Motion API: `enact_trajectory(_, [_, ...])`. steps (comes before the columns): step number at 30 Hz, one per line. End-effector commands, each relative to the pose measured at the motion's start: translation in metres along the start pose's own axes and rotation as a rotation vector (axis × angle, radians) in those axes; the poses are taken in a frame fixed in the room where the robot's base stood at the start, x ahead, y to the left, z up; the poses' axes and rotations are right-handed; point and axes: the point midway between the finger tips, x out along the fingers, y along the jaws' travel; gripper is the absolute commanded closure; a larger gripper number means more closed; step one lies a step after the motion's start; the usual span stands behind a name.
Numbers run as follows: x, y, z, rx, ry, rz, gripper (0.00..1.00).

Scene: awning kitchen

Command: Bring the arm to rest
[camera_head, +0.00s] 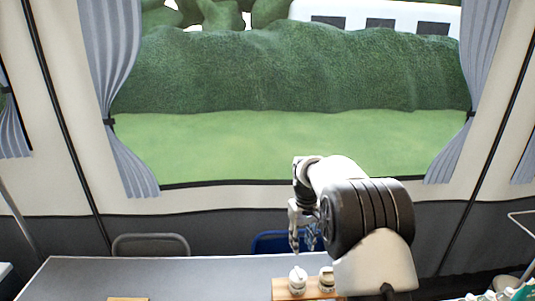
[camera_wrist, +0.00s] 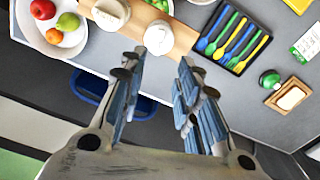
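My gripper (camera_head: 305,238) hangs from my raised arm above the far edge of the grey table (camera_head: 190,277) in the head view. In the wrist view, my gripper (camera_wrist: 159,72) has its two blue-padded fingers apart with nothing held between them. Beyond the fingertips is a white-lidded jar (camera_wrist: 159,38) on a wooden board (camera_wrist: 183,38).
The wrist view shows a fruit plate (camera_wrist: 30,33), a black tray of coloured cutlery (camera_wrist: 231,38), a green-capped item (camera_wrist: 269,79) and a small wooden dish (camera_wrist: 290,96). A blue chair (camera_head: 270,241) and a grey chair (camera_head: 150,244) stand behind the table.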

Motion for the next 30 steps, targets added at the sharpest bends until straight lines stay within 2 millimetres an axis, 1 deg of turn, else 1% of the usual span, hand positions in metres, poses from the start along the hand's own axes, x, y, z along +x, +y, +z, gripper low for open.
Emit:
enact_trajectory(1, [-0.017, -0.001, 0.005, 0.007, 0.017, 0.005, 0.7])
enact_trajectory(2, [-0.026, -0.003, 0.01, 0.012, 0.027, 0.007, 0.7])
enact_trajectory(5, [-0.064, -0.009, 0.035, 0.034, 0.06, 0.015, 0.7])
enact_trajectory(6, [-0.078, -0.012, 0.047, 0.045, 0.076, 0.018, 0.7])
enact_trajectory(8, [-0.098, -0.017, 0.067, 0.059, 0.098, 0.023, 0.7])
enact_trajectory(9, [-0.11, -0.021, 0.081, 0.07, 0.114, 0.026, 0.7])
enact_trajectory(11, [-0.127, -0.026, 0.103, 0.085, 0.137, 0.03, 0.7])
enact_trajectory(12, [-0.136, -0.03, 0.119, 0.095, 0.152, 0.033, 0.7])
enact_trajectory(14, [-0.147, -0.036, 0.143, 0.111, 0.177, 0.036, 0.7])
enact_trajectory(15, [-0.154, -0.041, 0.159, 0.12, 0.192, 0.039, 0.7])
enact_trajectory(17, [-0.16, -0.047, 0.185, 0.136, 0.215, 0.042, 0.7])
enact_trajectory(18, [-0.164, -0.051, 0.202, 0.146, 0.231, 0.043, 0.7])
enact_trajectory(20, [-0.165, -0.058, 0.227, 0.16, 0.254, 0.046, 0.7])
enact_trajectory(21, [-0.165, -0.062, 0.244, 0.171, 0.271, 0.047, 0.7])
enact_trajectory(23, [-0.162, -0.069, 0.269, 0.185, 0.293, 0.049, 0.7])
enact_trajectory(24, [-0.159, -0.073, 0.285, 0.195, 0.309, 0.05, 0.7])
enact_trajectory(27, [-0.147, -0.082, 0.32, 0.217, 0.343, 0.052, 0.7])
enact_trajectory(30, [-0.134, -0.089, 0.346, 0.235, 0.37, 0.053, 0.7])
